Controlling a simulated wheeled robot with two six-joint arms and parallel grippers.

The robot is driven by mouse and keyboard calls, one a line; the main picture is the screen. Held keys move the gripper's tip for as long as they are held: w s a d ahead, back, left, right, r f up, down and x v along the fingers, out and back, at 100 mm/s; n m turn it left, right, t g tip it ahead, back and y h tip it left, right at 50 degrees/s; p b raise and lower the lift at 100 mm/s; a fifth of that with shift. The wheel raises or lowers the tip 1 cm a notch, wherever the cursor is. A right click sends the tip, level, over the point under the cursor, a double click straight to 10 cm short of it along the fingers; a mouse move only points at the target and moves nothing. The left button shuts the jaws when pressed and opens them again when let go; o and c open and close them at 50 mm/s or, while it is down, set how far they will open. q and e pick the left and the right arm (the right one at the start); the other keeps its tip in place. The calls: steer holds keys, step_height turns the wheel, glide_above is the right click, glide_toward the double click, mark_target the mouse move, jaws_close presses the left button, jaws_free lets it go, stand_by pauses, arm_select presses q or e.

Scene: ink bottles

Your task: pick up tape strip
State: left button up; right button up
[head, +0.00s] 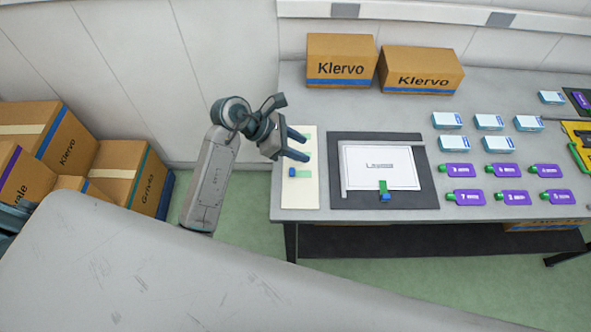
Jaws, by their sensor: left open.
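A pale cream board (300,196) lies at the left end of the grey table. On it lies a green tape strip (304,174) with a blue tab (292,171) at its left end. A second green strip (383,185) with a blue end is at the lower edge of a white printed sheet (365,165) on a dark mat (427,195). My left gripper (304,147) is open and empty over the cream board, just behind the first strip in the picture. Its fingers hide part of the board. My right gripper is not in view.
Two Klervo cartons (340,60) (420,69) stand at the back. Several white-blue boxes (488,122) and purple bottles with green caps (463,170) lie to the right. More cartons (118,170) are stacked on the floor at left. Bare table lies behind the mat.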

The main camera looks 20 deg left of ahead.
arm_select(q)
steer(key=s+a+m+g+y, duration=0.2)
steer(key=a+y, duration=0.2)
steer(key=a, duration=0.1)
steer(key=b, duration=0.4)
glide_toward(292, 171)
steer(key=shift+w+d+f+y, duration=0.2)
steer(key=shift+d+f, duration=0.1)
steer(key=shift+f, duration=0.25)
steer(key=shift+w+d+f+y, duration=0.15)
steer(key=shift+d+f, duration=0.1)
steer(key=shift+f, duration=0.3)
steer(key=shift+b+x, duration=0.7)
steer(key=shift+x, duration=0.15)
steer(key=shift+s+d+f+b, duration=0.1)
steer(key=shift+d+f+b, duration=0.15)
steer(key=shift+f+b, duration=0.25)
steer(key=shift+p+x, duration=0.9)
steer(key=shift+x, duration=0.05)
steer(key=shift+d+f, duration=0.3)
steer(key=shift+f, duration=0.2)
steer(key=c, duration=0.8)
